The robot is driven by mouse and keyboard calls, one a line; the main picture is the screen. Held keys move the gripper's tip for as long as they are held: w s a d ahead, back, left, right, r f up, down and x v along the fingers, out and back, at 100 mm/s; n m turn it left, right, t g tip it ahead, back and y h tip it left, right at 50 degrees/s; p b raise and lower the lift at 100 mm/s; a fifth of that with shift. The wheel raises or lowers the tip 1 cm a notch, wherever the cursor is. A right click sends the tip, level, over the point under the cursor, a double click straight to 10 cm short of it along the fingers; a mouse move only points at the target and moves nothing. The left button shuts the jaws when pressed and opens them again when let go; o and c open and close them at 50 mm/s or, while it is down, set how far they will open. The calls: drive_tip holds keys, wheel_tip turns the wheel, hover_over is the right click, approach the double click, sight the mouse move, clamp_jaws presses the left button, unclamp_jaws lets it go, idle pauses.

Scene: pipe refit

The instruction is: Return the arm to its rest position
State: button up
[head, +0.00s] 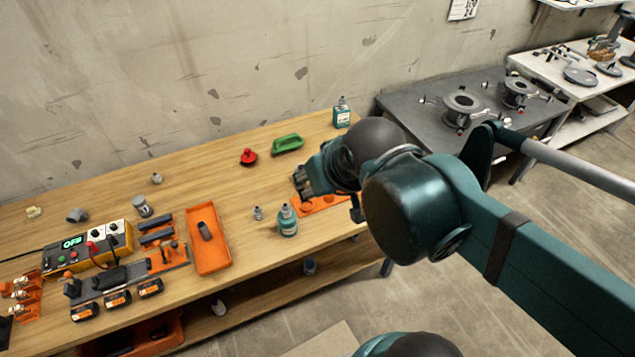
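My teal arm reaches in from the right edge in the head view, with its dark rounded wrist over the right part of the wooden workbench. My gripper (304,181) is at the far end of it, above the bench near an orange mat (322,203). Its fingers are small and partly hidden by the wrist, so I cannot tell whether they are open or shut. I see nothing clearly held in it. The arm covers part of the bench's right end.
On the workbench (225,171) a teal bottle (287,222), a small metal fitting (258,213), a green tray (287,144) and a red part (248,157) stand near my gripper. An orange tray (207,238) lies left. A grey table (420,104) stands behind my arm.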

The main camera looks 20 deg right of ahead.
drive_tip(key=shift+s+a, duration=0.1)
drive_tip(key=shift+a, duration=0.05)
idle(0.3)
wheel_tip(320, 180, down, 5)
drive_tip(key=b, duration=0.5)
drive_tip(key=shift+f, duration=0.2)
idle(0.9)
